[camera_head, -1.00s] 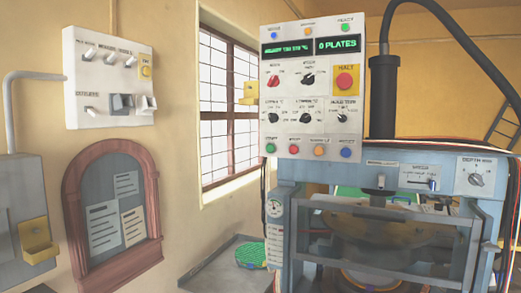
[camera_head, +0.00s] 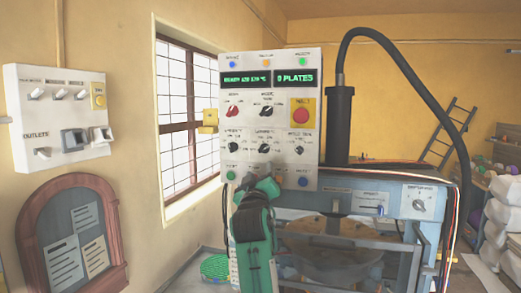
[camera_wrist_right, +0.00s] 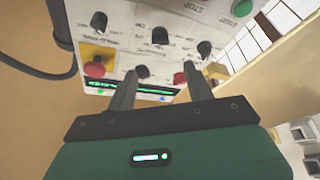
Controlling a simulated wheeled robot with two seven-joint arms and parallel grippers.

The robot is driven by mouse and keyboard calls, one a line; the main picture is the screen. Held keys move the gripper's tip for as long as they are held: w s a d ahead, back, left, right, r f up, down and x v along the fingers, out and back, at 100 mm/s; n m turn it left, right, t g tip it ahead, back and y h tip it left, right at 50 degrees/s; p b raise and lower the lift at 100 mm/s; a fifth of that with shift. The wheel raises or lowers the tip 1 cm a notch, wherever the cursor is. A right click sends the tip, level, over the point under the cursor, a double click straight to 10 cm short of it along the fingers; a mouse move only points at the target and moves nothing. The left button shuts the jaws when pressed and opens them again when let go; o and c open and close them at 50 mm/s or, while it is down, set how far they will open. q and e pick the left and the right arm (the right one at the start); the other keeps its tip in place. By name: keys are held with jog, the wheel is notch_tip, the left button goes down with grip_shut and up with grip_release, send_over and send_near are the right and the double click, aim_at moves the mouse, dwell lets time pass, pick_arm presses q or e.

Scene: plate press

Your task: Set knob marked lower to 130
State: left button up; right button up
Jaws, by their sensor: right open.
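The knob marked lower (camera_head: 265,147) is a black knob in the middle of the lower knob row on the white control panel (camera_head: 313,130). In the right wrist view the panel appears upside down, and this knob (camera_wrist_right: 160,35) shows beyond the gap between my fingers. My right gripper (camera_head: 262,182) is in front of the panel's bottom edge, below the knob and apart from it. Its two fingers (camera_wrist_right: 160,72) are spread with nothing between them. The knob's scale is too small to read. My left gripper is not in view.
A black knob (camera_head: 233,147) sits left of the lower knob and another (camera_head: 299,150) right of it. Above are a red knob (camera_head: 233,111), a black knob (camera_head: 267,111) and the red halt button (camera_head: 301,116). The blue press (camera_head: 345,195) stands below and right.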

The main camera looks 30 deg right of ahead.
aim_at(263, 150)
jog(key=p+x, duration=0.4)
jog(key=x, duration=0.7)
jog(key=shift+r+p, duration=0.1)
jog(key=shift+p, duration=0.25)
jog(key=shift+x, duration=0.85)
